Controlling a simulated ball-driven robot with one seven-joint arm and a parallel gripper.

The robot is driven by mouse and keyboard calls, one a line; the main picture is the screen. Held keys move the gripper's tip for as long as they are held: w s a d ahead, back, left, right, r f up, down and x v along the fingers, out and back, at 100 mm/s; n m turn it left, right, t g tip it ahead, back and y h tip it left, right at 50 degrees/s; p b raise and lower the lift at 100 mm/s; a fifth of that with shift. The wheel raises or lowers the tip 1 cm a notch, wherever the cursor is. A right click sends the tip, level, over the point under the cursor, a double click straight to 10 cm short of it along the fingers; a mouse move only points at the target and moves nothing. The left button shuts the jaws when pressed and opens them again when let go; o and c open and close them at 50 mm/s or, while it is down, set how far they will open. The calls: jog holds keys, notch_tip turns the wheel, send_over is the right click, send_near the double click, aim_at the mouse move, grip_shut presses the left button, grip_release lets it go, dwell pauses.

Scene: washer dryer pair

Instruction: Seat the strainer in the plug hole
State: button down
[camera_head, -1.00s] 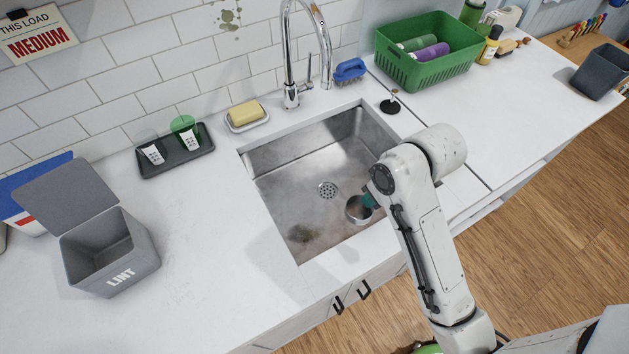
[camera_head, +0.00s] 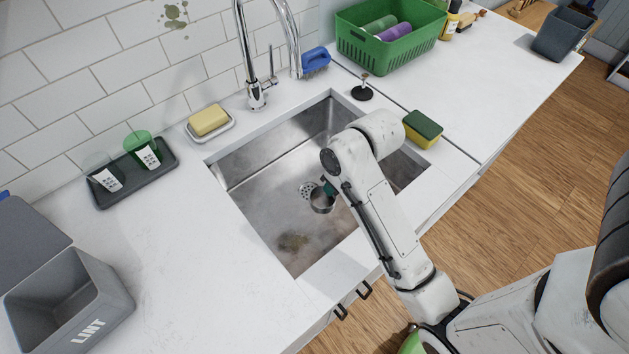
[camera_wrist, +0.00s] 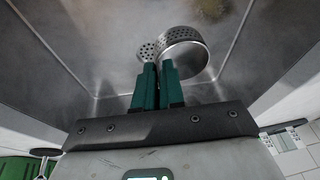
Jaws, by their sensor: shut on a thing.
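The strainer (camera_head: 321,203) is a small round metal cup, held in the sink basin (camera_head: 262,216). In the wrist view the strainer (camera_wrist: 186,48) has a perforated face and a shiny band-like side. My gripper (camera_head: 328,187) has teal fingers, shut on the strainer's rim; the fingertips also show in the wrist view (camera_wrist: 159,68). The plug hole (camera_head: 305,190) is a round perforated drain in the basin floor. In the wrist view the plug hole (camera_wrist: 147,51) is beside the strainer, partly hidden by a finger. The gap between strainer and floor cannot be judged.
The faucet (camera_head: 252,80) stands behind the sink. A black stopper (camera_head: 362,92) and a green-yellow sponge (camera_head: 422,129) are by its right side. A soap dish (camera_head: 212,128) and a tray with two cups (camera_head: 135,178) are left. A brown stain (camera_head: 292,242) marks the basin floor.

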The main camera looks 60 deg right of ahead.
jog(key=w+d+f, duration=0.4)
jog(key=w+f, duration=0.1)
jog(key=w+d+f, duration=0.2)
jog(key=w, duration=0.1)
jog(key=shift+f, duration=0.5)
jog(key=shift+s+p+x, duration=0.2)
jog(key=shift+x, duration=0.65)
jog(key=shift+s+p+x, duration=0.15)
jog(key=shift+p+x, duration=0.05)
jog(key=shift+x, duration=0.6)
jog(key=shift+d+f, duration=0.15)
jog(key=shift+f, duration=0.15)
jog(key=c, duration=1.2)
grip_release()
jog(key=shift+c, duration=0.2)
jog(key=v, duration=1.2)
jog(key=shift+r, duration=0.2)
